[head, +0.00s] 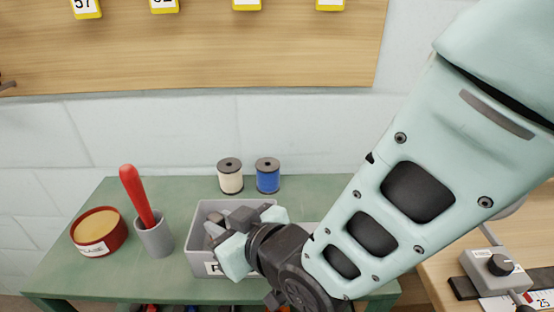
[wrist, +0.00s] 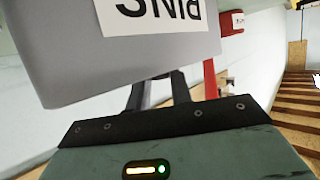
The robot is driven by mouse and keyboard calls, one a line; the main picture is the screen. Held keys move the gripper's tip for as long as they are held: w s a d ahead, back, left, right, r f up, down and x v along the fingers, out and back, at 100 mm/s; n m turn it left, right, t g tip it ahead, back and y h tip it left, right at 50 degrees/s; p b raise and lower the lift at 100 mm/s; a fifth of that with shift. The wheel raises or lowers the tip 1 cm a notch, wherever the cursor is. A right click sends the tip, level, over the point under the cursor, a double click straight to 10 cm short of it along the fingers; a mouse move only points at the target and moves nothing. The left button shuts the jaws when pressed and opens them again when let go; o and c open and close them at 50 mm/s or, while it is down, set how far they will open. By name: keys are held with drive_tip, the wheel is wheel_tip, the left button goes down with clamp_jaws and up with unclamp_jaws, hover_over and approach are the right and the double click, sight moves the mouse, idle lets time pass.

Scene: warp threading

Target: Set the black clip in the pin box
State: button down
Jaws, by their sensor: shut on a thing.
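The pin box (head: 205,265) is a grey open bin on the green table, partly covered by my gripper. In the wrist view, its wall (wrist: 80,50) with the upside-down PINS label fills the upper left. My gripper (head: 228,222) is over the box opening, its dark fingers pointing into it. In the wrist view, my gripper (wrist: 158,85) has its fingertips hidden behind the box wall. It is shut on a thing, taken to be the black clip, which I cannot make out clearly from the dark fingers. Whether the clip touches the box floor is hidden.
A grey cup (head: 155,241) with a red-handled tool (head: 137,192) and a red tin (head: 98,232) stand left of the box. A white spool (head: 230,178) and a blue spool (head: 267,178) stand behind it. My arm hides the table's right side.

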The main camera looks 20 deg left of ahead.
drive_tip(key=shift+f, duration=0.3)
drive_tip(key=c, duration=1.3)
unclamp_jaws()
drive_tip(key=shift+o, duration=0.2)
drive_tip(key=shift+r, duration=0.1)
